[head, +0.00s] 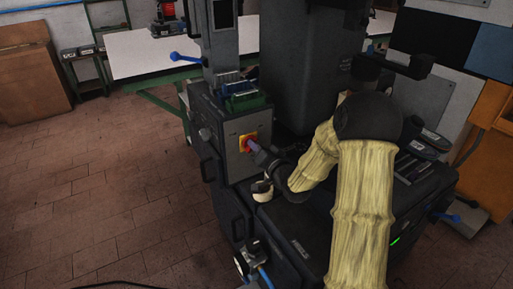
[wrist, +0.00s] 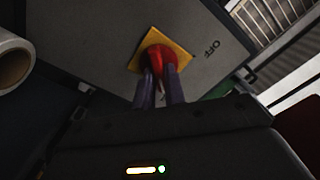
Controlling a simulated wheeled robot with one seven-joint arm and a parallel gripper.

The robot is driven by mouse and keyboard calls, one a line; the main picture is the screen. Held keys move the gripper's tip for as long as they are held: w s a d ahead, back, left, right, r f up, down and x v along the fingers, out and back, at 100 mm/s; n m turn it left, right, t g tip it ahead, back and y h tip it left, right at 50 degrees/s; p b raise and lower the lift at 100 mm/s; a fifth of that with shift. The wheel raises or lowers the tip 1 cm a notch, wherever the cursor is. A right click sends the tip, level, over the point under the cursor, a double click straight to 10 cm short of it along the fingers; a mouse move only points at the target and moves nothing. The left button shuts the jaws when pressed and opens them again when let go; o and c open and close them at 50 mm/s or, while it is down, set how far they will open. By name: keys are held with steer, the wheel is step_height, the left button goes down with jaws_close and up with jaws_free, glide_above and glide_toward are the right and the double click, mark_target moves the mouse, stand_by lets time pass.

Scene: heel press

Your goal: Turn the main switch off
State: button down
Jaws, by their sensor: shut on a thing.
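The main switch is a red knob (wrist: 158,58) on a yellow square plate (wrist: 179,50), set in a grey panel. The word OFF (wrist: 212,48) is on the panel to the right of the plate in the wrist view. My gripper (wrist: 160,72) is at the knob with its two dark fingers shut on it. The fingers hide the near part of the knob. In the head view my gripper (head: 257,150) reaches the switch from the right.
A white roll (wrist: 14,60) is at the left in the wrist view, and below the switch in the head view (head: 262,190). Green and blue items (head: 244,98) lie on the ledge above the panel. A blue-knobbed lever (head: 176,56) sticks out left. Tiled floor at left is clear.

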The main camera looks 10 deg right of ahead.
steer(key=shift+s+a+f+n+b, duration=0.1)
steer(key=shift+a+n+b, duration=0.1)
steer(key=shift+n+b, duration=3.65)
steer(key=shift+s+a+f+n+b, duration=0.15)
steer(key=shift+n+b, duration=2.55)
steer(key=shift+n, duration=2.15)
steer(key=shift+w+r, duration=0.1)
steer(key=shift+r, duration=0.1)
steer(key=c, duration=1.5)
jaws_free()
steer(key=shift+o, duration=0.2)
